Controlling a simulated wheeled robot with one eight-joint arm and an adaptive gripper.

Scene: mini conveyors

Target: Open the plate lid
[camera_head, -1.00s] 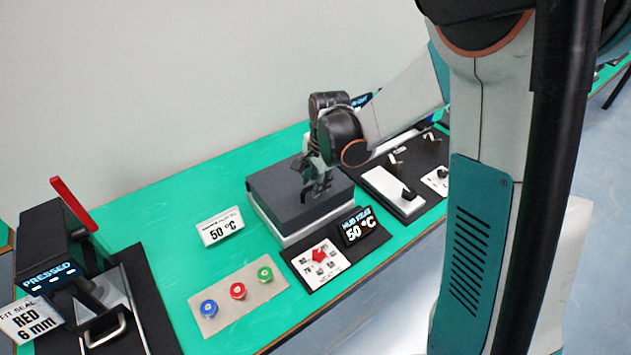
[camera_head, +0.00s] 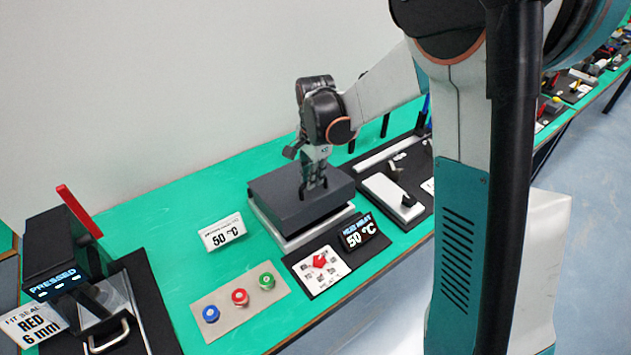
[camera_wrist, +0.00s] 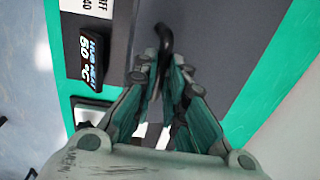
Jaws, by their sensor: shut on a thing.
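The plate lid (camera_head: 276,189) is a dark grey slab on a light grey and white base (camera_head: 301,240). It looks closed and level. In the wrist view the lid's grey surface (camera_wrist: 215,45) fills the middle, with a black hooked handle (camera_wrist: 164,38) on it. My gripper (camera_head: 314,187) points down over the lid's top. In the wrist view my gripper (camera_wrist: 161,68) is shut on this handle, its lower part hidden between the fingers.
A dial panel with a 50 °C display (camera_head: 357,232) stands in front of the lid. A button board (camera_head: 240,299) lies front left. A press (camera_head: 55,243) is far left. A black and white slider unit (camera_head: 393,198) stands close on the right.

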